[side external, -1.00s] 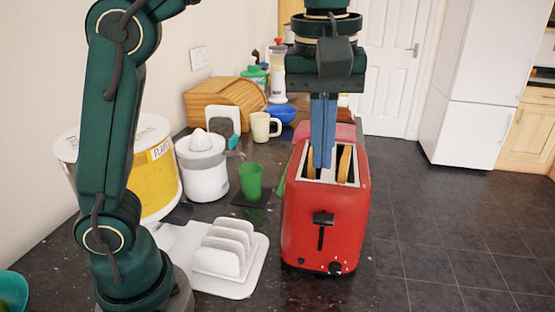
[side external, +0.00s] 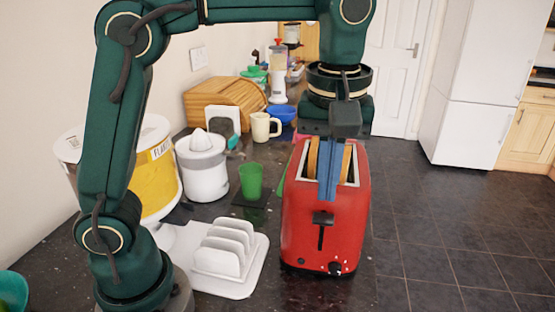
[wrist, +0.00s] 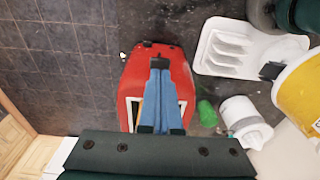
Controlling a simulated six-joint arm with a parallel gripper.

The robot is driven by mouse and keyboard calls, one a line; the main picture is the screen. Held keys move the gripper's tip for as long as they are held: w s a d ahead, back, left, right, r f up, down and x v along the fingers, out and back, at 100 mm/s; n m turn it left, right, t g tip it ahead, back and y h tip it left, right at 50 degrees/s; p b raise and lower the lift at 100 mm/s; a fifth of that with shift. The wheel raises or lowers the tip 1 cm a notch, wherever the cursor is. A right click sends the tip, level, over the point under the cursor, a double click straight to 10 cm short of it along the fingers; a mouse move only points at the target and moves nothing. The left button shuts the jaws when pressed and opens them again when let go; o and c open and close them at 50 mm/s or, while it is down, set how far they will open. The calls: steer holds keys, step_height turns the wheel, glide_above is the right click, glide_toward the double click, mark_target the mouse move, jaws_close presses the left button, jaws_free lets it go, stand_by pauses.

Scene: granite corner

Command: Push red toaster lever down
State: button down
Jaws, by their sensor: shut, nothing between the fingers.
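The red toaster (side external: 340,240) stands on the dark counter, with slices of bread (side external: 312,158) in its top slots. Its black lever (side external: 323,219) sits near the top of the slot on the front face. My gripper (side external: 327,198) is shut and empty, its blue fingers pointing down by the toaster's front top edge, just above the lever in the picture. In the wrist view the fingers (wrist: 159,66) lie over the toaster (wrist: 182,72) and hide part of its top. I cannot tell whether the fingertips touch the toaster.
A white toast rack on a tray (side external: 245,282) stands left of the toaster. A cream mug (side external: 262,127) and blue bowl (side external: 281,113) stand behind. The counter ends right of the toaster.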

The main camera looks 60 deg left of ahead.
mark_target(324, 219)
steer(key=shift+w+a+f, duration=0.1)
steer(key=shift+f, duration=1.6)
step_height(324, 219, down, 7)
steer(key=shift+r, duration=0.15)
steer(key=shift+s+d+r, duration=0.25)
steer(key=shift+s+d, duration=0.3)
steer(key=shift+s+d+r, duration=0.25)
steer(key=shift+s+d, duration=0.25)
steer(key=shift+d, duration=0.05)
